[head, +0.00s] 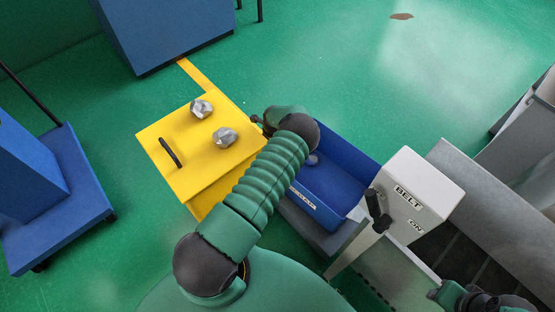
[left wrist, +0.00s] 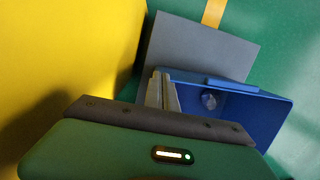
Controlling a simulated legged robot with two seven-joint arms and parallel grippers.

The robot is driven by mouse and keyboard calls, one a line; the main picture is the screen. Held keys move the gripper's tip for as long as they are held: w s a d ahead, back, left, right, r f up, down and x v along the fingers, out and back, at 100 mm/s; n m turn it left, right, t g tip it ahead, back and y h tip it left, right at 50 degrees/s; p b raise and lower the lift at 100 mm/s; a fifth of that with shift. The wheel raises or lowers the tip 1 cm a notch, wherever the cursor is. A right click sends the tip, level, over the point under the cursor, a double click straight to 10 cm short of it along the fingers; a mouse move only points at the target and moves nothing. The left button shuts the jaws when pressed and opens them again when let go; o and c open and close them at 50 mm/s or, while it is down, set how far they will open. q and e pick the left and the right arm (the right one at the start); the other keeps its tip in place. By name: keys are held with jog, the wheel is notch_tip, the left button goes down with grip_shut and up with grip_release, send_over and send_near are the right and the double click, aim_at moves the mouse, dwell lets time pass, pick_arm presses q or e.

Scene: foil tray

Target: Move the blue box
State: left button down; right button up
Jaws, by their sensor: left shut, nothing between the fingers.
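The blue box (head: 343,184) is an open tray with a pale label on its near side, standing between the yellow cabinet and the white belt unit. A crumpled foil ball (left wrist: 209,99) lies in it. My left gripper (head: 256,120) is at the box's far left end, partly hidden by my arm in the head view. In the left wrist view its fingers (left wrist: 161,80) are shut and empty beside the blue box (left wrist: 258,112); contact cannot be told. My right arm's end (head: 466,298) shows at the bottom right, its fingers unclear.
Two foil balls (head: 201,108) (head: 224,137) lie on the yellow cabinet (head: 165,130), which has a black handle. The white belt unit (head: 425,178) with a black lever stands right of the box. A blue cart (head: 75,205) is at left.

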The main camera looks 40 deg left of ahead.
pick_arm(q)
jog(key=shift+d+f, duration=0.1)
jog(key=shift+f, duration=0.6)
jog(key=shift+s+d, duration=0.1)
jog(key=shift+d, duration=0.05)
pick_arm(e)
jog(key=shift+s+d+f, duration=0.1)
jog(key=shift+d+f, duration=0.1)
jog(key=shift+f, duration=0.25)
pick_arm(q)
jog(key=shift+d, duration=0.1)
